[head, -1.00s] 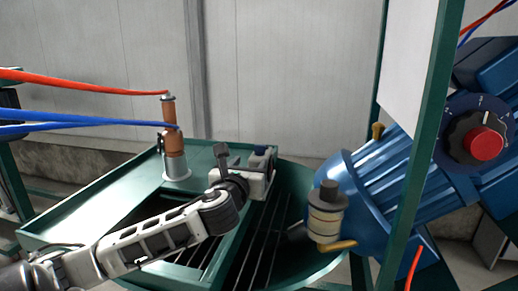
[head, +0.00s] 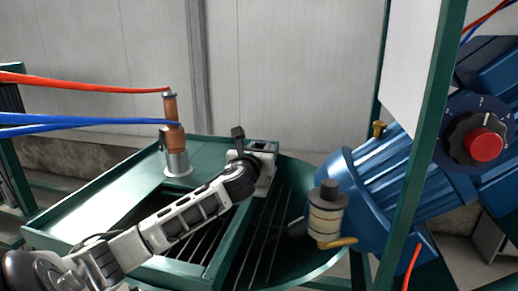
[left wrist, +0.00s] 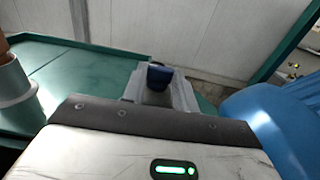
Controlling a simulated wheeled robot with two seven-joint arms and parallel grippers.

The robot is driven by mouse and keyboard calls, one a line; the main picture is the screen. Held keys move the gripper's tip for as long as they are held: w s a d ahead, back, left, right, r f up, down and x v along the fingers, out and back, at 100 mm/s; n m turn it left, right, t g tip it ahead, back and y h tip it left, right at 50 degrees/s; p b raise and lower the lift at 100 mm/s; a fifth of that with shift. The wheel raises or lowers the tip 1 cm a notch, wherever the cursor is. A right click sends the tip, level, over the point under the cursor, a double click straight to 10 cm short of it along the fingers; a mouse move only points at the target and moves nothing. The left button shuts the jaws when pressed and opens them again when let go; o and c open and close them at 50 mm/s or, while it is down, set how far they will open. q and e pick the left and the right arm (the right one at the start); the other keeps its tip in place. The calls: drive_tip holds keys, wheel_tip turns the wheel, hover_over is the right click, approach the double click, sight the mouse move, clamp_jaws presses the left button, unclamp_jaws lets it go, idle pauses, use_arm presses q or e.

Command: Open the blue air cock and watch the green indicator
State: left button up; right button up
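My left gripper (head: 262,152) is above the green tray table, and its fingers point away from the head view. In the left wrist view its pale grey fingers with a dark blue tip (left wrist: 160,76) are over the table. I cannot tell whether they are parted, and nothing is clearly held. A green light (left wrist: 174,169) glows on the pale housing nearest the wrist camera, which looks like part of my gripper. I cannot make out a separate blue air cock. A blue hose (head: 85,122) runs to a copper-coloured cylinder (head: 173,138). My right gripper is not in view.
The green table (head: 75,222) has a slatted opening. A blue machine (head: 385,178) stands right, with a dial and red knob (head: 483,145) and a pale canister (head: 326,218) beside a yellow handle. A green post (head: 430,130) crosses in front.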

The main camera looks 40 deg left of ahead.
use_arm(q)
drive_tip(key=shift+c, duration=0.6)
